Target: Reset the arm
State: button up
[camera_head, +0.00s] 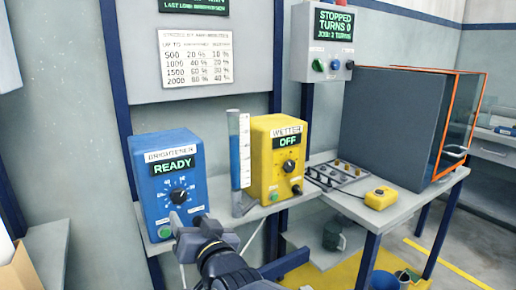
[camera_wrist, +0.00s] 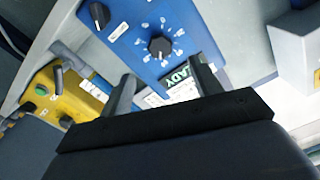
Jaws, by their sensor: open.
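My gripper (camera_head: 190,222) is in front of the lower face of the blue brightener box (camera_head: 148,188) in the head view. In the wrist view its two fingers (camera_wrist: 163,85) are spread with nothing held between them. The blue box (camera_wrist: 188,22) shows close beyond the fingers, with its dial and a second knob. Its display reads READY and is partly hidden by a finger in the wrist view. I cannot tell whether a fingertip touches the box. My arm rises from the bottom of the head view.
A graduated cylinder (camera_head: 240,158) with blue liquid stands between the blue box and the yellow wetter box (camera_head: 262,160), which reads OFF. Right of them is a table (camera_head: 395,215) with a grey cabinet (camera_head: 390,125), a rack (camera_head: 335,175) and a yellow button box (camera_head: 381,198).

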aim_at(180, 197)
jog(key=x, duration=0.9)
jog(key=shift+f, duration=0.1)
jog(key=shift+s+d+r+n+p, duration=0.15)
jog(key=shift+r+n+p, duration=0.2)
jog(key=shift+n+p, duration=0.55)
jog(key=n+p, duration=0.5)
jog(key=p, duration=0.2)
jog(key=shift+n, duration=0.3)
jog(key=n+p, duration=0.5)
jog(key=p, duration=0.2)
jog(key=shift+d+p, duration=0.1)
jog(key=shift+p, duration=0.2)
jog(key=b+v, duration=0.1)
jog(key=v, duration=0.5)
jog(key=shift+s+d+f+b, duration=0.15)
jog(key=shift+s+f+b, duration=0.1)
jog(key=shift+s+b, duration=0.1)
